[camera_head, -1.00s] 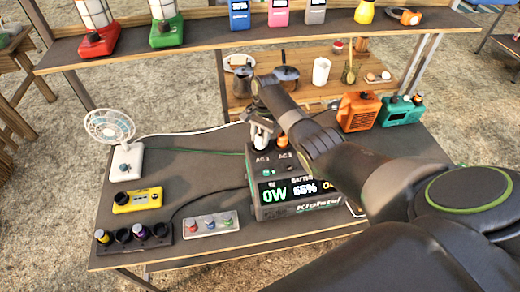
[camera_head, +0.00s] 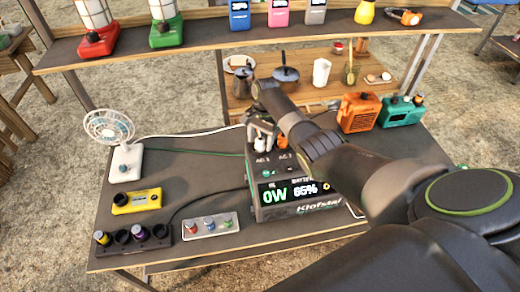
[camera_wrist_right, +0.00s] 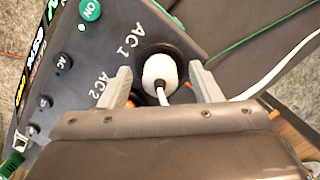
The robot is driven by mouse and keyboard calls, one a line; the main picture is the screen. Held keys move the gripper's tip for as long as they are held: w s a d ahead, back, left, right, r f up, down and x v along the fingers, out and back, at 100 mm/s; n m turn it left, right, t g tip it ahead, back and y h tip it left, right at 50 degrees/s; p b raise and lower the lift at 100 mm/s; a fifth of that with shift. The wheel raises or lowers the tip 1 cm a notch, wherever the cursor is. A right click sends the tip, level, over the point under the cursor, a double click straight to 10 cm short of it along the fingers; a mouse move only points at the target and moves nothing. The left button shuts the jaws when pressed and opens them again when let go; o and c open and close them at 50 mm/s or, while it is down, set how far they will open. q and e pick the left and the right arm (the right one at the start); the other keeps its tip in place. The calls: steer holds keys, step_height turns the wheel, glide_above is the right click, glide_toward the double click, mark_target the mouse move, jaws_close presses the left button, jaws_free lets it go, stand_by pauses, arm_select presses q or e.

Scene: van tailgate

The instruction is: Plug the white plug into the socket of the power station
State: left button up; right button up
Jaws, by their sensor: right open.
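The power station (camera_head: 300,210) stands on the dark table, its screen reading 0W and 65%. Its top carries sockets labelled AC 1 and AC 2. In the right wrist view the white plug (camera_wrist_right: 160,70) sits at the dark round AC 1 socket (camera_wrist_right: 179,52), its cord running toward my wrist. I cannot tell how deep it is seated. My right gripper (camera_head: 262,137) is over the station's top; in the wrist view its fingers (camera_wrist_right: 162,86) are open, one either side of the plug, with gaps. My left gripper is not in view.
A white fan (camera_head: 127,160) with a white cord stands at the left. A yellow device (camera_head: 137,201), a battery charger (camera_head: 135,243) and a button box (camera_head: 211,224) lie in front. An orange radio (camera_head: 360,112) is at the right. A shelf (camera_head: 205,40) crosses behind.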

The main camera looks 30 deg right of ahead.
step_height(320, 180, up, 17)
steer(key=w+d, duration=0.1)
steer(key=d, duration=0.1)
steer(key=shift+d, duration=0.15)
steer(key=shift+w+r, duration=0.1)
steer(key=shift+w, duration=0.05)
stand_by(0.4)
